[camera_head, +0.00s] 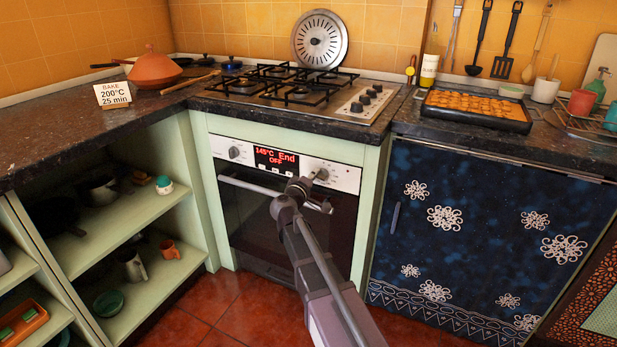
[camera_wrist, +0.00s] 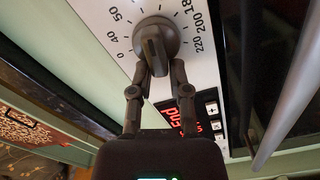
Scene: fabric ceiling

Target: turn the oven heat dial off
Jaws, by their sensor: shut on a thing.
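The oven heat dial (camera_wrist: 156,40) is a dark round knob with a raised grip bar. It sits on the oven's pale control panel, ringed by numbers including 0, 40, 50, 180, 200 and 220. Its pointer mark cannot be made out clearly. My gripper (camera_wrist: 160,68) has its two fingertips on either side of the lower end of the grip bar, shut on it. In the head view my gripper (camera_head: 312,184) reaches the right-hand dial and partly hides it. The oven display (camera_head: 276,159) shows red text that reads like "140°C End OFF".
A second knob (camera_head: 234,152) is left of the display. The oven door handle (camera_head: 262,188) runs just below the panel, close to my gripper. The hob (camera_head: 290,88) is above. A baking tray (camera_head: 470,121) with food stands on the right counter. A sign (camera_head: 113,94) reads "BAKE 200°C 25 min".

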